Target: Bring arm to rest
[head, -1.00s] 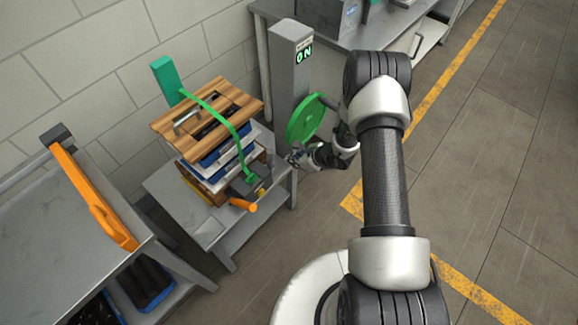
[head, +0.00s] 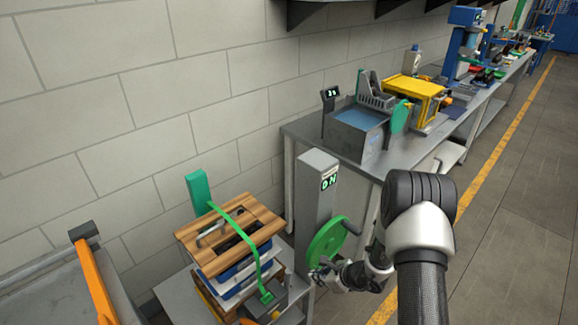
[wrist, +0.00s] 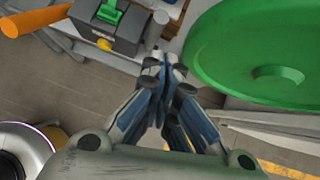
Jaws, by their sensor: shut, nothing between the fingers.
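My gripper (head: 319,279) is low in the head view, just below and beside a green handwheel (head: 326,243) on a grey post (head: 314,205). In the wrist view the gripper (wrist: 165,62) has its fingertips together, with nothing between them. The green wheel (wrist: 250,45) fills the upper right there, and the fingers look apart from it. My arm stays stretched out, its upper part rising large at the right of the head view.
A small grey table (head: 180,299) carries a strapped stack with a wooden lid (head: 256,221). A grey bench (head: 300,132) holds a yellow machine (head: 413,93) and other devices. An orange bar (head: 92,285) lies at left. Open floor (head: 530,210) is at right.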

